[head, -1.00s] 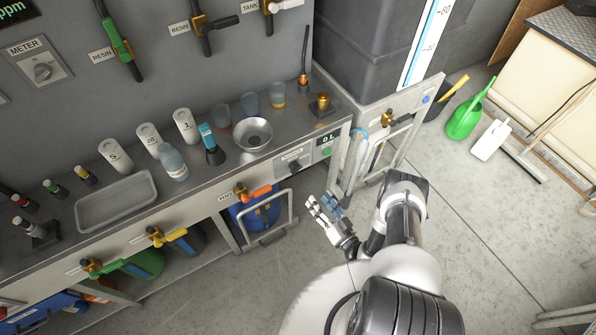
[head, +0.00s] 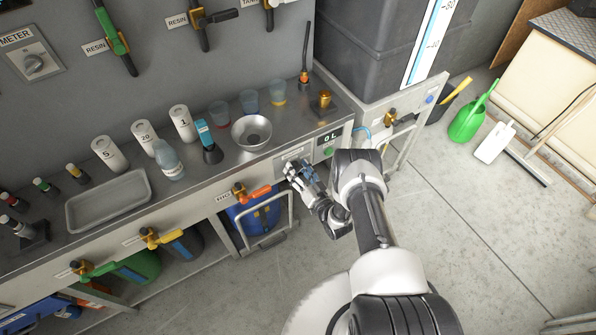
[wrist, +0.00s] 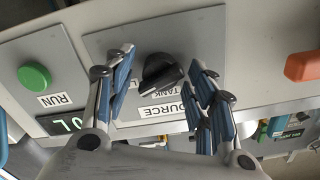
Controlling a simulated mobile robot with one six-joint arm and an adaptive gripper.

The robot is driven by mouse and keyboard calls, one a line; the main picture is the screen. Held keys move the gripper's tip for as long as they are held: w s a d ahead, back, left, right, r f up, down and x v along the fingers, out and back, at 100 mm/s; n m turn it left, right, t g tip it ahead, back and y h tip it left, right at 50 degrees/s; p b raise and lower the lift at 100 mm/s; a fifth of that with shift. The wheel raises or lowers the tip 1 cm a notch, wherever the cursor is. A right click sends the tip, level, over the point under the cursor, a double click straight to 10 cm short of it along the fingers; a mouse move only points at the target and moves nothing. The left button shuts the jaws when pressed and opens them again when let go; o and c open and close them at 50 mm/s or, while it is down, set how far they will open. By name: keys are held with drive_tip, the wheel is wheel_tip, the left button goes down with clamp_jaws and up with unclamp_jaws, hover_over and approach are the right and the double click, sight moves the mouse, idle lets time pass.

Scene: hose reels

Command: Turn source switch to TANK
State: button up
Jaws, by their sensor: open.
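The source switch is a black rotary knob (wrist: 160,76) on a grey plate in the wrist view. Its SOURCE label and a TANK label show upside down beside it, partly covered by the knob and a finger. My gripper (wrist: 163,68) is open, with its blue-padded fingers on either side of the knob. I cannot tell whether they touch it. In the head view my gripper (head: 296,172) is at the bench's front panel, and it hides the knob there.
A green RUN button (wrist: 34,77) is beside the switch plate, and an orange valve handle (wrist: 302,66) is on its other side. A metal funnel bowl (head: 252,131) sits on the bench top above. A blue drum (head: 262,215) stands below. Open floor lies to the right.

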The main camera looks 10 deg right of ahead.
drive_tip(key=shift+c, duration=0.6)
drive_tip(key=c, duration=0.9)
drive_tip(key=shift+c, duration=0.2)
drive_tip(key=n, duration=0.7)
drive_tip(key=shift+a+n, duration=0.1)
drive_tip(key=shift+n, duration=0.2)
drive_tip(key=shift+o, duration=0.4)
drive_tip(key=n, duration=0.6)
drive_tip(key=shift+f, duration=0.1)
drive_tip(key=shift+n, duration=0.3)
drive_tip(key=o, duration=1)
